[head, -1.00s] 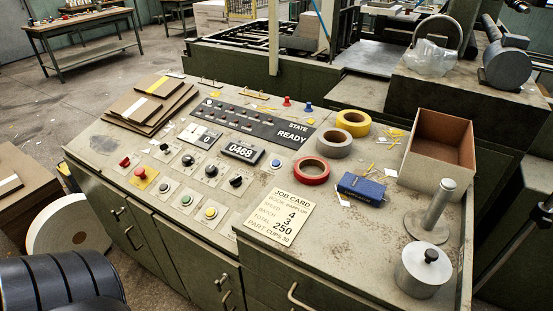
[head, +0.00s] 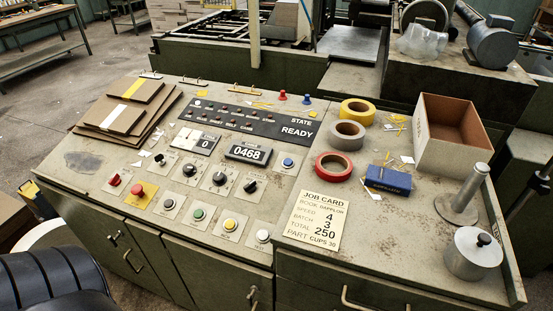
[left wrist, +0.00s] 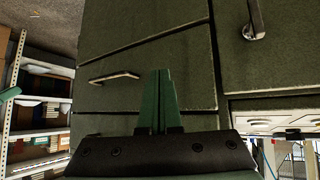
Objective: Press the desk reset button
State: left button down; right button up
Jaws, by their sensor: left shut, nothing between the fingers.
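The control desk (head: 80,185) carries a sloped panel of buttons and knobs. A blue button (head: 288,162) sits right of the 0468 counter (head: 248,152). The front row has a red mushroom button on a yellow plate (head: 137,190), a green button (head: 198,213), a yellow button (head: 229,223) and a white button (head: 262,236). The small labels are too blurred to tell which is reset. My left gripper (left wrist: 159,75) is shut and empty in front of green cabinet doors in the left wrist view. Neither gripper shows in the head view.
The state display reads READY (head: 297,132). Brown boards (head: 125,110) lie on the desk's left. Tape rolls (head: 333,166), a blue box (head: 388,180), a job card (head: 316,218), an open carton (head: 455,135) and a metal post (head: 468,195) stand right. Door handles (left wrist: 115,77) stick out.

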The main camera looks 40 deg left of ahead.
aim_at(287, 161)
jog(key=k+j, duration=0.1)
jog(key=j, duration=0.25)
jog(key=k+j, duration=0.1)
jog(key=j, duration=0.3)
jog(key=k+j, duration=0.1)
jog(key=j, duration=0.25)
jog(key=k+j, duration=0.1)
jog(key=j, duration=0.25)
